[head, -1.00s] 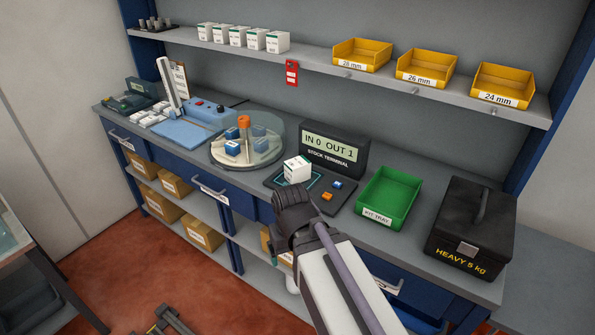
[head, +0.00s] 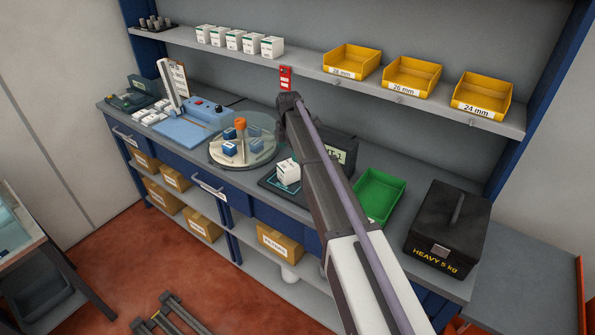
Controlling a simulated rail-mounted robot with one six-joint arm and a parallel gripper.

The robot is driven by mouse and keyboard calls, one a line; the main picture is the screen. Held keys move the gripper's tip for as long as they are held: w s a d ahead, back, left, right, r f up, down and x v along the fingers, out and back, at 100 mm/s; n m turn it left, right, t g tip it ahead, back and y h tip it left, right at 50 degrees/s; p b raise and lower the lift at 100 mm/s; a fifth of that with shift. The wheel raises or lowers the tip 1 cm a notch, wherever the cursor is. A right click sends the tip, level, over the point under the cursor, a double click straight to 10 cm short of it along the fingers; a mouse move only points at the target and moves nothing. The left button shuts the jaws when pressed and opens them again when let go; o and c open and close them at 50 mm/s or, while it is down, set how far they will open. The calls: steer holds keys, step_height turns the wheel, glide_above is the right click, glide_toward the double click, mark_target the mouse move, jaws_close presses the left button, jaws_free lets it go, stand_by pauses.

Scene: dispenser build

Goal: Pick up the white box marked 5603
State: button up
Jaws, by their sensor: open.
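Several white boxes with green trim stand in a row on the upper shelf; the row's middle box (head: 235,40) is one of them. Another white box (head: 288,172) stands on the dark pad of the stock terminal. The number 5603 cannot be read on any of them. My gripper (head: 288,100) is raised in front of the back wall, below the shelf, right of the shelf row and above the white box on the pad. It touches no box. Its fingers are small and dark here. My arm hides much of the stock terminal (head: 342,152).
Yellow bins (head: 412,76) stand on the shelf (head: 300,62) at right. A red tag (head: 285,78) hangs from the shelf edge by my gripper. The round clear-covered turntable (head: 215,152), green kit tray (head: 380,190) and black heavy box (head: 447,228) occupy the bench.

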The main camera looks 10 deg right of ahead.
mark_target(289, 165)
steer(key=shift+a+f, duration=0.1)
step_height(289, 165, down, 6)
steer(key=b, duration=0.5)
steer(key=shift+b, duration=0.4)
steer(key=f+b, duration=0.5)
steer(key=shift+w, duration=0.3)
steer(key=shift+r, duration=0.2)
steer(key=c, duration=1.2)
